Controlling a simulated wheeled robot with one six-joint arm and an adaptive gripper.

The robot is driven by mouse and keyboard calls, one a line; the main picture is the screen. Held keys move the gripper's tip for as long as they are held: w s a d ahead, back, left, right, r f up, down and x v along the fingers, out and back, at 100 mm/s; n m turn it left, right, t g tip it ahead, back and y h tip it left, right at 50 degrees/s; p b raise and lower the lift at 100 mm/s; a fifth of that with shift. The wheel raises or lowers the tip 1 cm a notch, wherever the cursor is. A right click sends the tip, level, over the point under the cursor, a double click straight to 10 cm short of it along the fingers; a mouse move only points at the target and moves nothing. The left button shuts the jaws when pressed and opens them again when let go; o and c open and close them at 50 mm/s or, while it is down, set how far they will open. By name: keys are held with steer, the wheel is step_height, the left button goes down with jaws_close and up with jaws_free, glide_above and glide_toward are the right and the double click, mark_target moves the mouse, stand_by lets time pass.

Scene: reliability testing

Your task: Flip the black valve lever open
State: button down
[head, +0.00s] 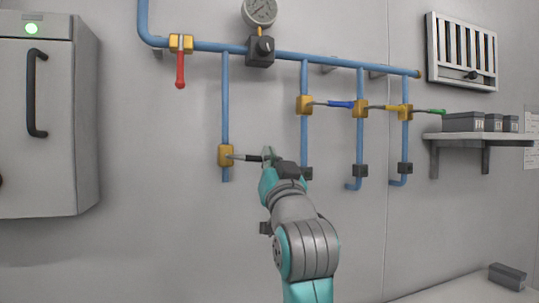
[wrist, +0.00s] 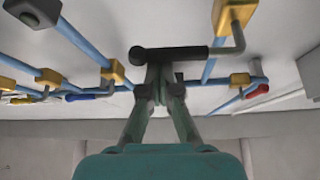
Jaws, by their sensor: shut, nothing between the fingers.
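The black valve lever (head: 250,157) points sideways to the right from its yellow valve body (head: 225,155) on the leftmost vertical blue pipe. In the wrist view the black lever (wrist: 180,53) lies across the top, with a grey bent rod leading to the yellow body (wrist: 234,14). My gripper (head: 269,154) is at the lever's free end in the head view and hides part of it. In the wrist view my gripper (wrist: 160,75) has its fingertips together right beside the black handle, with nothing between them. I cannot tell whether they touch the handle.
A red lever (head: 180,70) hangs down at upper left. Blue (head: 341,104), yellow (head: 380,107) and green (head: 430,111) levers point right on the other pipes. A gauge (head: 260,10) is above. A cabinet (head: 40,120) stands left, a shelf (head: 470,136) right. The wall below is clear.

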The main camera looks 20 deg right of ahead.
steer(key=a+f+m+g+h, duration=0.7)
steer(key=f+m+g, duration=0.1)
steer(key=m, duration=1.2)
steer(key=shift+m+h, duration=0.3)
steer(key=shift+a, duration=0.15)
steer(key=s, duration=0.9)
steer(key=shift+s+a, duration=0.2)
steer(key=shift+a, duration=0.25)
